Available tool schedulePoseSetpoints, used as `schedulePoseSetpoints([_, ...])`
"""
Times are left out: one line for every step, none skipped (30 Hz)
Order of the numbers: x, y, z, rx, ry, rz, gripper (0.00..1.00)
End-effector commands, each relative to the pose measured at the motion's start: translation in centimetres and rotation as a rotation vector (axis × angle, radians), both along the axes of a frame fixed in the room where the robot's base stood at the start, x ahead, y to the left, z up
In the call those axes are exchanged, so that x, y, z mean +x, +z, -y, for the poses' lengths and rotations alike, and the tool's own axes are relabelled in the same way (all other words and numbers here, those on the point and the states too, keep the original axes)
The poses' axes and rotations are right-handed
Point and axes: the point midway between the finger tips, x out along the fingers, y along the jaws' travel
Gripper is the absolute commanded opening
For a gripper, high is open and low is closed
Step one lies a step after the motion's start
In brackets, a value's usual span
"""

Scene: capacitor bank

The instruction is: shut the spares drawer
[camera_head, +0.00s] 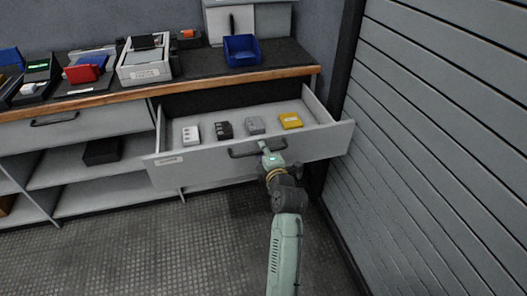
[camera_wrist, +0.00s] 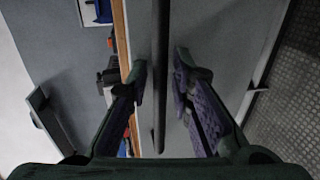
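The spares drawer (camera_head: 215,162) stands pulled out under the right part of the workbench, its inside showing. Its dark bar handle (camera_head: 240,154) is on the front panel; it also shows in the wrist view (camera_wrist: 160,85) as a long upright bar. My gripper (camera_head: 263,146) is at the drawer front, by the right part of the handle. In the wrist view my gripper (camera_wrist: 162,75) has its two fingers apart, one on each side of the bar, with gaps visible. I cannot tell whether anything touches the bar.
In the drawer lie several small parts, including a yellow one (camera_head: 290,120) and a white one (camera_head: 190,135). A blue bin (camera_head: 241,50) stands on the bench. A closed drawer (camera_head: 75,127) and open shelves are at left. A grey slatted wall (camera_head: 430,140) stands close at right.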

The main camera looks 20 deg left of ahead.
Motion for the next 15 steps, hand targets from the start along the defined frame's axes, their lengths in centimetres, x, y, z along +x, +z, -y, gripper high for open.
schedulePoseSetpoints([0.00,-0.01,0.01,0.000,0.000,0.000,0.15])
schedulePoseSetpoints([-0.01,0.00,0.01,0.000,0.000,0.000,0.13])
schedulePoseSetpoints([-0.01,-0.01,0.02,0.000,0.000,0.000,0.10])
schedulePoseSetpoints([-0.01,0.00,0.02,0.000,0.000,0.000,0.09])
schedulePoseSetpoints([-0.01,-0.01,0.02,0.000,0.000,0.000,0.07])
schedulePoseSetpoints([-0.01,0.00,0.02,0.000,0.000,0.000,0.04])
schedulePoseSetpoints([-0.01,0.00,0.02,0.000,0.000,0.000,0.02])
schedulePoseSetpoints([-0.01,0.00,0.02,0.000,0.000,0.000,0.00])
schedulePoseSetpoints([-0.01,-0.01,0.02,0.000,0.000,0.000,0.00])
schedulePoseSetpoints([-0.01,-0.01,0.02,0.000,0.000,0.000,0.00])
schedulePoseSetpoints([-0.01,-0.01,0.02,0.000,0.000,0.000,0.00])
schedulePoseSetpoints([-0.01,-0.01,0.02,0.000,0.000,0.000,0.00])
schedulePoseSetpoints([-0.01,-0.01,0.02,0.000,0.000,0.000,0.00])
schedulePoseSetpoints([-0.01,-0.01,0.02,0.000,0.000,0.000,0.00])
schedulePoseSetpoints([-0.01,-0.01,0.02,0.000,0.000,0.000,0.00])
